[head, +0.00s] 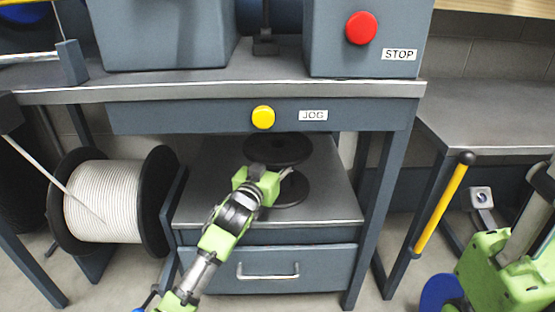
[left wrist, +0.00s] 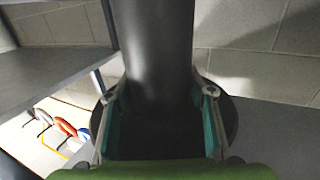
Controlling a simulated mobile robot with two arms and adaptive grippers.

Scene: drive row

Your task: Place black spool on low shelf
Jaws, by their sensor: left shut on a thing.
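The black spool (head: 278,149) is upright, with its round top and bottom flanges showing over the low shelf (head: 335,207) under the bench. I cannot tell whether its bottom flange touches the shelf. My left gripper (head: 284,178) reaches in from the front and is shut on the spool's core between the flanges. In the left wrist view, the dark core (left wrist: 155,55) stands between the two finger pads of my left gripper (left wrist: 160,135), with a flange edge behind them. The gripper hides part of the spool in the head view. My right gripper is not in view.
A drawer (head: 320,265) sits below the shelf. The bench edge, with a yellow JOG button (head: 263,117), overhangs it. A large white cable reel (head: 120,205) stands left, close to my left arm. A bench leg (head: 370,225) and a yellow bar (head: 442,208) are right.

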